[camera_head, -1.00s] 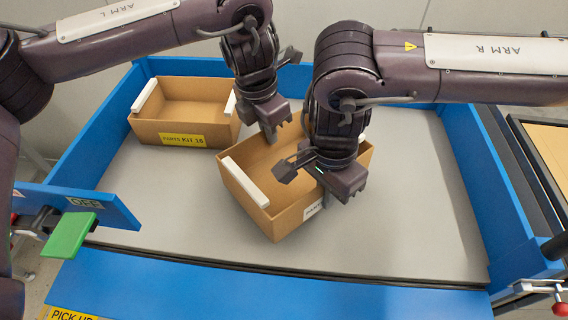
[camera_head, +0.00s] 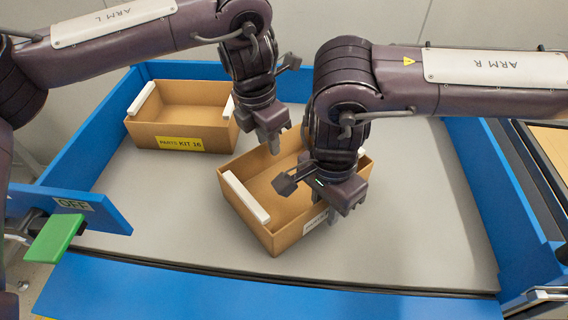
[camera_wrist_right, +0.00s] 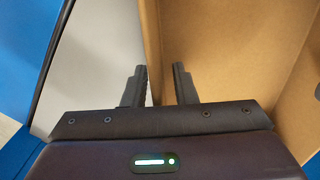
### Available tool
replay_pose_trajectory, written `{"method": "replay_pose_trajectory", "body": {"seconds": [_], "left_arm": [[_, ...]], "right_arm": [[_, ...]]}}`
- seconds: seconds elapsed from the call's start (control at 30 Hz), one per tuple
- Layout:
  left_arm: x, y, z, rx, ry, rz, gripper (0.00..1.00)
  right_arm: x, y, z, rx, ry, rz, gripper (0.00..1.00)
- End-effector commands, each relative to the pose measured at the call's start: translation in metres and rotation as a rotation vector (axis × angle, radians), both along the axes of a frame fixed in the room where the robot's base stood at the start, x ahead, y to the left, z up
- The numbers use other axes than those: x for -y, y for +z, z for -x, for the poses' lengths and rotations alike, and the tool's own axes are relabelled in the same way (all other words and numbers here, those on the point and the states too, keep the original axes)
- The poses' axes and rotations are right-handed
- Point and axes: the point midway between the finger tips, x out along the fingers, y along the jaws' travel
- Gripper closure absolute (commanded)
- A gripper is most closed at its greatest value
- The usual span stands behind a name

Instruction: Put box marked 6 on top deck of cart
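A brown open box (camera_head: 262,237) with white handle strips sits turned at an angle on the grey deck. Its white label (camera_head: 315,222) is partly hidden by my right gripper, so I cannot read its number. My right gripper (camera_head: 333,212) is at the box's front right wall. In the right wrist view its fingers (camera_wrist_right: 160,88) are apart, with the wall's edge (camera_wrist_right: 152,50) between them. My left gripper (camera_head: 276,142) points down at the box's back left wall; its finger gap is unclear. I cannot identify the cart or its top deck.
A second brown box (camera_head: 146,130) with a yellow PARTS KIT 16 label stands at the back left. Blue side walls (camera_head: 95,135) border the grey deck (camera_head: 430,200). A green paddle (camera_head: 55,238) beside an OFF sign is at left.

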Motion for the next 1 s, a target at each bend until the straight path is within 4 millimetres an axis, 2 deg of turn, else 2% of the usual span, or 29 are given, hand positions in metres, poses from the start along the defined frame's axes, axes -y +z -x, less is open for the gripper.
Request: {"method": "replay_pose_trajectory", "body": {"seconds": [0.3,0.5,0.67,0.77,1.0], "left_arm": [[-0.008,0.068,0.006,0.008,0.001,-0.002,0.74],[-0.011,0.096,0.009,0.004,0.001,-0.001,0.74],[-0.012,0.104,0.01,0.001,0.0,0.0,0.74],[-0.012,0.105,0.011,0.001,0.0,-0.001,0.74],[-0.012,0.105,0.011,0.001,0.0,0.0,0.74]], "right_arm": [[0.0,0.0,0.0,0.0,0.0,0.0,0.75],[0.0,0.0,0.0,0.0,0.0,0.0,0.75],[0.0,0.003,-0.001,0.001,0.0,0.0,0.75],[-0.001,0.014,-0.002,0.004,0.0,-0.001,0.75],[-0.002,0.064,-0.003,0.008,-0.001,0.0,0.75]]}}
